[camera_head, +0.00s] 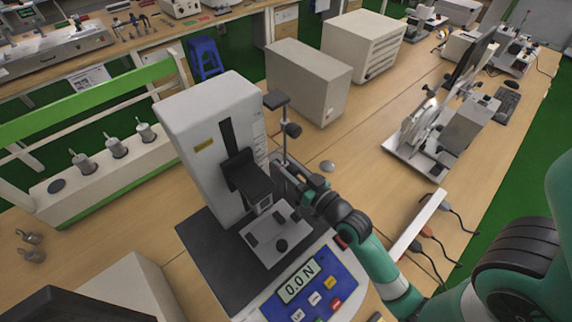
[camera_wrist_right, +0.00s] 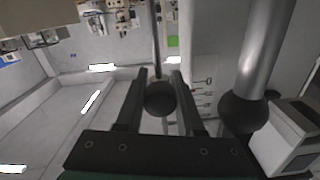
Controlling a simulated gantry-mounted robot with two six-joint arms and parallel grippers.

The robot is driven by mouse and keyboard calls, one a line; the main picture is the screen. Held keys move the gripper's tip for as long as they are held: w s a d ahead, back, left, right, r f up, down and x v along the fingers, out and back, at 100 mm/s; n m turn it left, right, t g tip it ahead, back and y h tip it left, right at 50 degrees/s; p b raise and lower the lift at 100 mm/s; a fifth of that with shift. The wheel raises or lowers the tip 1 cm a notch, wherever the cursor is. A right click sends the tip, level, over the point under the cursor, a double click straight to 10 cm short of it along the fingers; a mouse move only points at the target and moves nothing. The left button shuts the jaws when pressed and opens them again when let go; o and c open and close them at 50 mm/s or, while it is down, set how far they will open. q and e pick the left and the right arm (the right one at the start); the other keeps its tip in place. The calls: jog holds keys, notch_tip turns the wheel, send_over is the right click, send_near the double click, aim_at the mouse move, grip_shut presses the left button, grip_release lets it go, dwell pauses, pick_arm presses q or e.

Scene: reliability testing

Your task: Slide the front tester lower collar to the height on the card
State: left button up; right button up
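The front tester (camera_head: 205,130) is a white column on a dark base, with a display reading 0.0 N. A thin upright rod (camera_head: 284,148) stands at its right side, with a black knob (camera_head: 292,130) high on it. My right gripper (camera_head: 284,174) is low by this rod; its fingers hide the lower collar in the head view. In the right wrist view, the open fingers (camera_wrist_right: 159,75) stand on either side of a round black knob (camera_wrist_right: 160,98), with slight gaps. Small printed marks (camera_wrist_right: 204,88) show on a pale panel beside it; I cannot read them. My left gripper is out of view.
A thick metal rod with a black ball (camera_wrist_right: 243,112) is close at the right in the wrist view. A power strip (camera_head: 418,226) with cables lies right of my right arm. A grey box (camera_head: 308,80) stands behind the tester.

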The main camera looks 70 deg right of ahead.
grip_shut()
dwell(1.0)
notch_tip(320, 180, up, 2)
jog(key=shift+r+p, duration=0.15)
jog(key=shift+p, duration=1.05)
jog(key=o, duration=0.5)
grip_release()
